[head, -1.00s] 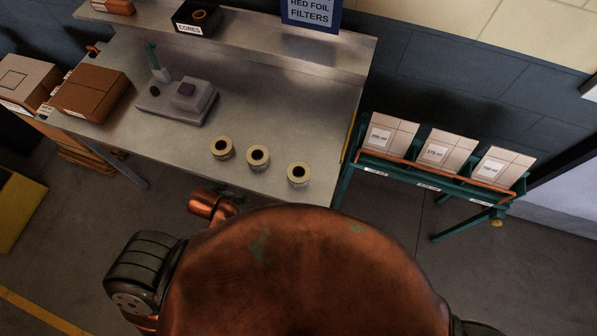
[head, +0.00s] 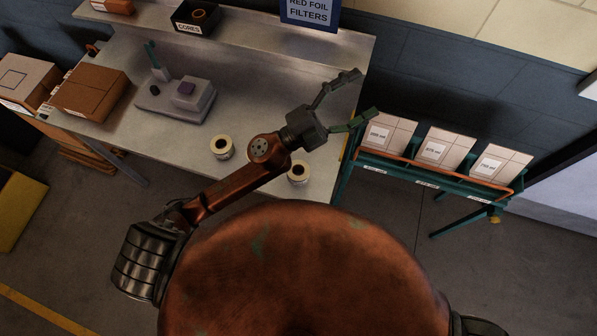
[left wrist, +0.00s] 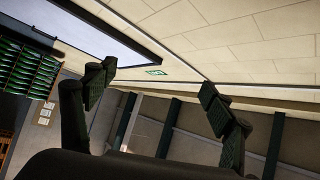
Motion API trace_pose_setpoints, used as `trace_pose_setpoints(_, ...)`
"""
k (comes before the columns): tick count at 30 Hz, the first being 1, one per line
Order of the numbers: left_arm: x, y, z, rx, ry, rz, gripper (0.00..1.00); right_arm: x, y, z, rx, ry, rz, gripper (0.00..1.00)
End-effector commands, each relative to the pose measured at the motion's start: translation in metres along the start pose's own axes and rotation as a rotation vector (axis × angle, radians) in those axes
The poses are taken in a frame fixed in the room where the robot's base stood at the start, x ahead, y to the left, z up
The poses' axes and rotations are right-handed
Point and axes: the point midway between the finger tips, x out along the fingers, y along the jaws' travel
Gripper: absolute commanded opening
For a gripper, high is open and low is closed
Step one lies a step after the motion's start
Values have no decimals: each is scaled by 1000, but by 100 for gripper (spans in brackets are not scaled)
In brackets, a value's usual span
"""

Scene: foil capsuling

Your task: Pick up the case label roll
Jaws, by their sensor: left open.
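Two pale rolls with dark centres show on the metal bench near its front edge in the head view: the left roll (head: 222,147) and the right roll (head: 298,173). I cannot tell which one is the case label roll. My left arm covers the spot between them, where a third roll may be hidden. My left gripper (head: 366,95) is open and empty, reaching up and right past the rolls over the bench's right end. My right gripper is not in view.
The bench (head: 240,75) holds a grey device (head: 178,98) and a brown carton (head: 90,93). A black cores box (head: 194,17) stands on its back shelf. A green rack (head: 430,172) with several boxes stands close right of my gripper.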

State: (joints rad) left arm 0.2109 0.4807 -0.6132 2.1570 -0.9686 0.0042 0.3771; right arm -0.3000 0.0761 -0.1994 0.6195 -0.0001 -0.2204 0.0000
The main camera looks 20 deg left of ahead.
Motion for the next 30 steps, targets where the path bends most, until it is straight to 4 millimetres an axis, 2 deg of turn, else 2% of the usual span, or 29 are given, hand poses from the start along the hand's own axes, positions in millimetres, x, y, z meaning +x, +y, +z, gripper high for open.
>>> trace_pose_setpoints(1,11,27,-37,88,150,97,76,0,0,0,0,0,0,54)
trace_pose_setpoints(2,13,46,-57,136,235,160,76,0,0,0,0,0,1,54)
trace_pose_setpoints(3,9,74,-79,201,341,253,76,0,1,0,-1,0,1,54)
trace_pose_setpoints(5,-5,120,-100,298,487,408,76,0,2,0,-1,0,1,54)
trace_pose_setpoints(6,-20,150,-106,363,573,522,76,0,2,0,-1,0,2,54)
trace_pose_setpoints(8,-49,193,-100,461,682,707,76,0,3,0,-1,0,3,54)
trace_pose_setpoints(9,-71,217,-88,526,739,839,76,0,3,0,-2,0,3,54)
trace_pose_setpoints(11,-107,245,-58,618,799,1044,76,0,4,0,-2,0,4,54)
trace_pose_setpoints(12,-130,256,-32,676,819,1180,76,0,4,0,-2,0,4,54)
trace_pose_setpoints(14,-162,263,9,752,827,1374,76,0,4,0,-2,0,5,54)
trace_pose_setpoints(15,-180,261,36,796,818,1493,76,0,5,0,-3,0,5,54)
trace_pose_setpoints(18,-216,243,94,879,766,1739,76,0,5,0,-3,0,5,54)
trace_pose_setpoints(21,-237,223,131,925,709,1898,76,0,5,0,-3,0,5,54)
trace_pose_setpoints(25,-250,213,152,947,670,1990,76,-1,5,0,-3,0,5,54)
trace_pose_setpoints(30,-259,226,160,947,666,2001,76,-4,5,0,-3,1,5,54)
